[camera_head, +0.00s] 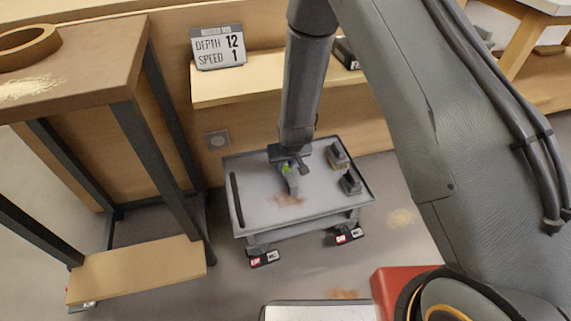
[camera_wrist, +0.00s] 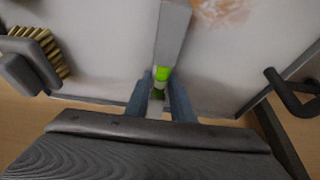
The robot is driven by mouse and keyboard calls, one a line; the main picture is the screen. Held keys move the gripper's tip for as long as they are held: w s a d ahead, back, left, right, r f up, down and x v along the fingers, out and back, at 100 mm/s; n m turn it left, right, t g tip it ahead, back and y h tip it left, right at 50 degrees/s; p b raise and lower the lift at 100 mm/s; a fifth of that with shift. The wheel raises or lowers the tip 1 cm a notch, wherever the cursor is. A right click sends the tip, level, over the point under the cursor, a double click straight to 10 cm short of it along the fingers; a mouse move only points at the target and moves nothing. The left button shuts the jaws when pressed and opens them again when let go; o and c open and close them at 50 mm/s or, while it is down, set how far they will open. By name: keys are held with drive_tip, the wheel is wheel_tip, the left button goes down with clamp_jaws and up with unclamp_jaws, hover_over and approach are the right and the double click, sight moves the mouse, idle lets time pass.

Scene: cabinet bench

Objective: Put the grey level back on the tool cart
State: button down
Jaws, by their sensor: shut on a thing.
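The grey level (camera_head: 292,182) is a grey bar with a bright green vial, at the middle of the tool cart (camera_head: 254,183). In the wrist view the level (camera_wrist: 173,35) runs away from my gripper (camera_wrist: 160,86), with its green part between the two fingers. My gripper (camera_head: 287,166) is shut on the level, over the cart's grey top. I cannot tell whether the level touches the top or hangs just above it. The cart top also shows in the wrist view (camera_wrist: 110,42); my gripper hides the level's near end.
A brush (camera_head: 339,158) and a dark object (camera_head: 351,183) stand at the cart's right side. A black handle (camera_head: 237,200) runs along its left edge. A wooden workbench (camera_head: 85,70) stands at left, and a shelf (camera_head: 235,87) with a sign is behind. The cart's front left is clear.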

drive_tip(key=c, duration=1.5)
unclamp_jaws()
drive_tip(key=shift+f, duration=0.1)
drive_tip(key=shift+c, duration=0.2)
drive_tip(key=s+a+r+n+g+p, duration=0.1)
drive_tip(key=s+r, duration=0.5)
drive_tip(key=r, duration=0.3)
drive_tip(key=s+a+r+g+p, duration=0.1)
drive_tip(key=s+r+p, duration=0.1)
drive_tip(key=s+r, duration=0.55)
drive_tip(key=s+r+n+p, duration=0.1)
drive_tip(key=s+r, duration=0.3)
drive_tip(key=r, duration=0.6)
drive_tip(key=s+d+r+g, duration=0.1)
drive_tip(key=s+r, duration=0.3)
drive_tip(key=s, duration=0.3)
drive_tip(key=s+d+r+n+g, duration=0.1)
drive_tip(key=s+r, duration=0.3)
drive_tip(key=s, duration=0.4)
drive_tip(key=shift+d+r+h, duration=0.2)
drive_tip(key=shift+d+h, duration=0.1)
drive_tip(key=shift+d, duration=0.35)
